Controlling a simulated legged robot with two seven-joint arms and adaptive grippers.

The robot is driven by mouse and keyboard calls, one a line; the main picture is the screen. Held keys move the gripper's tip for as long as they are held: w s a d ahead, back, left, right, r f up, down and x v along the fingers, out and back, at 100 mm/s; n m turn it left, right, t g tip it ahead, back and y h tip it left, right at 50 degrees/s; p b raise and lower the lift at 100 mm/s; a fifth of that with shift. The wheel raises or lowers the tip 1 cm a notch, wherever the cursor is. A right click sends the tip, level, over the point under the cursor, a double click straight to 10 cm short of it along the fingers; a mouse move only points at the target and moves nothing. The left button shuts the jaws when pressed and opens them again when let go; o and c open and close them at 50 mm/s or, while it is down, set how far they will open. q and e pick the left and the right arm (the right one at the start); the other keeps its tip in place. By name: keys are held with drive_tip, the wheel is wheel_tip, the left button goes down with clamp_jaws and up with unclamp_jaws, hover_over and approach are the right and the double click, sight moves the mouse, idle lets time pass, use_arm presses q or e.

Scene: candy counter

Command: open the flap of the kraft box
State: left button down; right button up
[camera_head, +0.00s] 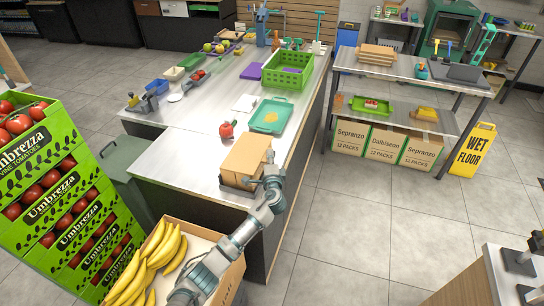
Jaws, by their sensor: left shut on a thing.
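The kraft box (243,157) is a brown carton on the near end of the steel counter (180,165). Its broad brown top face is visible, and I cannot make out how far its flap is raised. My left arm reaches up from the bottom of the view, and my left gripper (268,162) is at the box's right edge, shut on the flap there. The fingertips are small and partly hidden against the box. My right gripper is not in view.
A red pepper (227,129) and a green tray (271,115) lie behind the box. A green crate (288,70) stands farther back. A banana carton (234,277) sits below the counter, beside stacked tomato crates (62,200).

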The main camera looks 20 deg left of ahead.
use_arm(q)
drive_tip(key=shift+a+f, duration=0.45)
drive_tip(key=shift+y, duration=0.3)
drive_tip(key=c, duration=1.4)
unclamp_jaws()
drive_tip(key=shift+o, duration=0.8)
drive_tip(key=shift+a, duration=0.25)
drive_tip(key=shift+s+d, duration=0.1)
drive_tip(key=shift+d, duration=0.1)
drive_tip(key=v, duration=1.1)
drive_tip(key=shift+s, duration=0.35)
